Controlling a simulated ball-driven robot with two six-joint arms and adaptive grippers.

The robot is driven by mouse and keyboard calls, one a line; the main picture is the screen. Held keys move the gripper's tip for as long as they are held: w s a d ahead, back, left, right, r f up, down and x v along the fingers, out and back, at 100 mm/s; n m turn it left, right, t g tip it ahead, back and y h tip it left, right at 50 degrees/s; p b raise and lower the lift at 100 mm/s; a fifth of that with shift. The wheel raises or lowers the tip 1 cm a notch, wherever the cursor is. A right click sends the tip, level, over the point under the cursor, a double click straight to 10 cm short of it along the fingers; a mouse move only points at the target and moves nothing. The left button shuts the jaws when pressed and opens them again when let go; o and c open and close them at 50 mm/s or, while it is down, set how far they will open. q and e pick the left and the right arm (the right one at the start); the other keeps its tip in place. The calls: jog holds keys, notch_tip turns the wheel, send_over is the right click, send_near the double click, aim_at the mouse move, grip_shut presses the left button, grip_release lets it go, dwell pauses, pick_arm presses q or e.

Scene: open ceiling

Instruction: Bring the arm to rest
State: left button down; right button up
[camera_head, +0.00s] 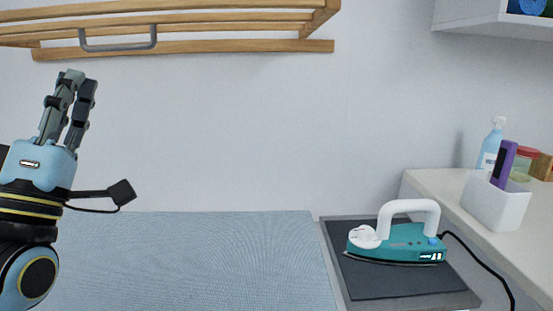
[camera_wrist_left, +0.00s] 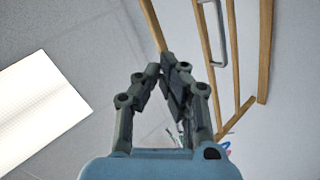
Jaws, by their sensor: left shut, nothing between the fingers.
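My left gripper (camera_head: 77,82) is raised at the left of the head view, pointing up, in front of the white wall. Its fingers are together and hold nothing. In the left wrist view the gripper (camera_wrist_left: 168,68) shows its fingertips close together, with the wooden rack and ceiling beyond. My right gripper is in neither view.
A wooden rack (camera_head: 180,47) with a grey handle is on the wall above. A blue ironing surface (camera_head: 200,262) lies below. A teal iron (camera_head: 405,240) rests on a dark pad (camera_head: 380,280). A white counter (camera_head: 532,240) at right bears a white holder (camera_head: 492,205) and bottles.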

pick_arm(q)
jog(key=s+d+f+m+g+y, duration=0.2)
jog(key=f+m+g, duration=0.5)
jog(key=f+g, duration=1.1)
jog(key=s+a+f+m+g+y, duration=0.1)
jog(key=s+f+m+g, duration=0.2)
jog(key=s+f, duration=0.6)
jog(key=s+a+f+m+g, duration=0.15)
jog(key=s+f+g, duration=0.35)
jog(key=s, duration=0.8)
notch_tip(320, 180, down, 30)
jog(key=s+a+b, duration=0.2)
jog(key=b, duration=0.3)
jog(key=s+a+f+g+b, duration=0.1)
jog(key=s+f+b, duration=0.4)
jog(key=s+f, duration=1.5)
notch_tip(320, 180, down, 2)
jog(key=shift+f, duration=0.2)
